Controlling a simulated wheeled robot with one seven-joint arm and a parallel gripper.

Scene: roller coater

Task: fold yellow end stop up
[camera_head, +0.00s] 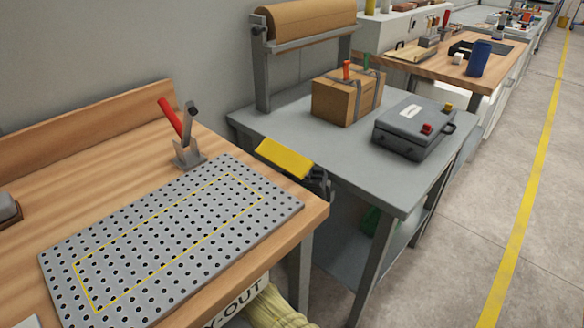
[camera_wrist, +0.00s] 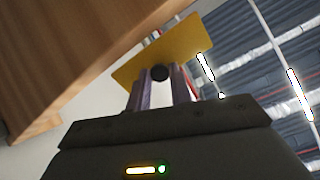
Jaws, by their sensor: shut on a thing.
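The yellow end stop (camera_head: 284,158) is a flat yellow plate at the far right end of the wooden bench, beside the perforated grey plate. It looks tilted; its exact angle and its hinge cannot be made out. In the wrist view the yellow end stop (camera_wrist: 183,45) fills the upper middle, with a round black knob (camera_wrist: 159,72) on its near face. My gripper (camera_wrist: 160,80) is shut on this knob, one finger on each side. In the head view, dark parts of my gripper (camera_head: 316,182) show just right of the yellow plate, partly hidden behind the bench corner.
The wooden bench edge (camera_wrist: 75,60) runs close on the left in the wrist view. The perforated plate (camera_head: 290,204) and a red-handled clamp (camera_head: 187,152) are on the bench. A grey table (camera_head: 375,178) with a carton (camera_head: 340,102) and a grey case (camera_head: 405,136) stands close behind.

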